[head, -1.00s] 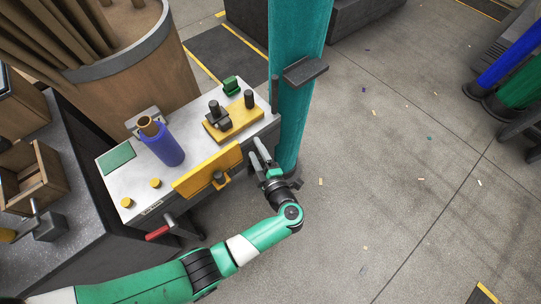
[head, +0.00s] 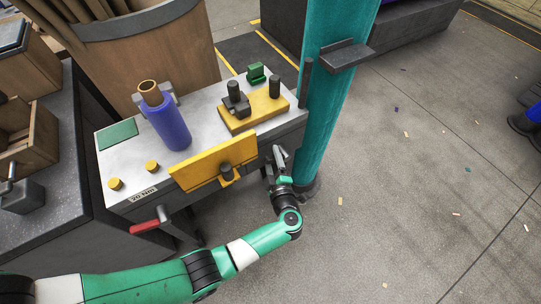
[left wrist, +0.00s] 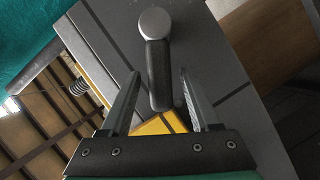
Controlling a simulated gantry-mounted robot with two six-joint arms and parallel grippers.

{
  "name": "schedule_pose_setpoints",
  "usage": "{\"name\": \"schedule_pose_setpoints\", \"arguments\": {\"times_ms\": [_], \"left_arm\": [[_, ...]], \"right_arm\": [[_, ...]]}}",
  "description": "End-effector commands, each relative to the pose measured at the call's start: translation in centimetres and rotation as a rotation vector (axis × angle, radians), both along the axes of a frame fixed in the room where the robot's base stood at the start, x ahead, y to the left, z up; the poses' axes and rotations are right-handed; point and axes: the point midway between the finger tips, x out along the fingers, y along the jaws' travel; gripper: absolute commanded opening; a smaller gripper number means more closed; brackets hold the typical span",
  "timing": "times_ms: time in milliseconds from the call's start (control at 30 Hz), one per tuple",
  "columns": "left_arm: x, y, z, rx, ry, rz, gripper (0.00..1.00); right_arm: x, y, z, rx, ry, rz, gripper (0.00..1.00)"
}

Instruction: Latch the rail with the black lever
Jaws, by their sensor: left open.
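The yellow rail (head: 213,162) stands along the front edge of the white bench top, with a dark knob (head: 227,173) at its front. My left gripper (head: 275,163) is beside the bench's front right corner, below the top, close to the teal roll. In the left wrist view, a black lever (left wrist: 159,78) with a round grey end lies between the open fingers of the left gripper (left wrist: 158,95), with a gap on both sides. A yellow part (left wrist: 158,125) shows below it. I cannot make out this lever in the head view. My right gripper is not in view.
The tall teal roll (head: 333,115) stands right of the bench. A purple roll (head: 168,124), yellow buttons (head: 115,184) and a yellow block with black posts (head: 254,110) are on the bench. A red handle (head: 146,226) sticks out below.

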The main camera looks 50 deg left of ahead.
Motion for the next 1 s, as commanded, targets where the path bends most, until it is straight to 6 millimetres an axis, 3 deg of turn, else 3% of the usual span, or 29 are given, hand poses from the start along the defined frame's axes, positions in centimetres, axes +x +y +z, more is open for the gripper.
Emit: {"name": "schedule_pose_setpoints", "arguments": {"times_ms": [33, 200, 500, 833, 1000], "left_arm": [[0.4, 0.9, -0.7, 0.000, -0.001, 0.003, 0.62], [1.5, 2.3, -0.8, -0.001, 0.001, 0.000, 0.62], [1.6, 2.6, -0.6, 0.001, 0.002, -0.001, 0.61], [1.6, 2.5, -0.6, 0.000, 0.001, -0.001, 0.01], [1.6, 2.5, -0.6, 0.000, 0.001, -0.001, 0.00]], "right_arm": [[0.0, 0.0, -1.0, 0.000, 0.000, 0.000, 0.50], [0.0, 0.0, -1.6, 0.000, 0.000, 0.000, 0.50], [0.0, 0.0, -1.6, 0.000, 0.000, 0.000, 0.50], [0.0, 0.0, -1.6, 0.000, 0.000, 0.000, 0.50], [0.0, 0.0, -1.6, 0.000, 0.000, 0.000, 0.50]]}}
